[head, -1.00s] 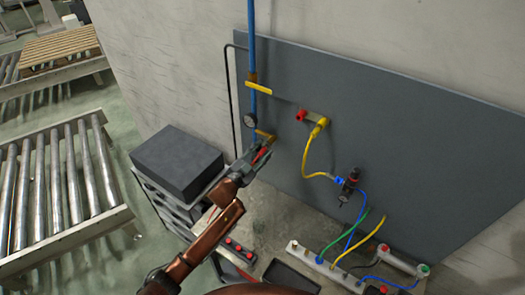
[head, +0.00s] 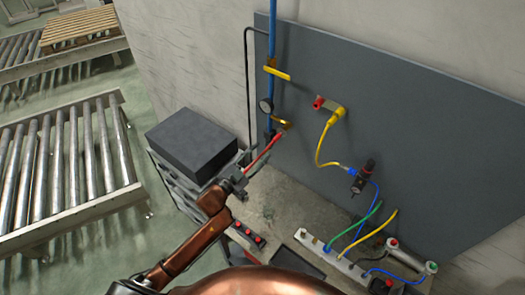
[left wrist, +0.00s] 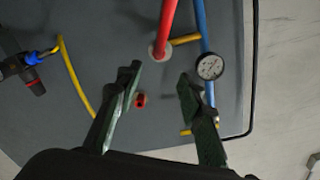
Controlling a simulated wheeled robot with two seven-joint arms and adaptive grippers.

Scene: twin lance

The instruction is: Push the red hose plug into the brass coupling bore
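The red hose plug (head: 263,154) is a straight red rod that slants up to the brass coupling (head: 286,125) on the grey panel, at the foot of the blue pipe. In the left wrist view the red rod (left wrist: 168,22) comes down from the top edge and ends at a pale ring (left wrist: 159,51). How deep it sits in the bore cannot be told. My left gripper (head: 243,171) is at the rod's lower end. In the left wrist view its fingers (left wrist: 160,88) are apart with nothing between them. My right gripper is not seen.
A pressure gauge (head: 266,106) and a yellow lever (head: 277,73) sit on the blue pipe. A yellow hose (head: 321,143) hangs to the right. A dark box (head: 191,140) on a drawer cabinet stands left of my gripper. A manifold with hoses (head: 330,259) lies below.

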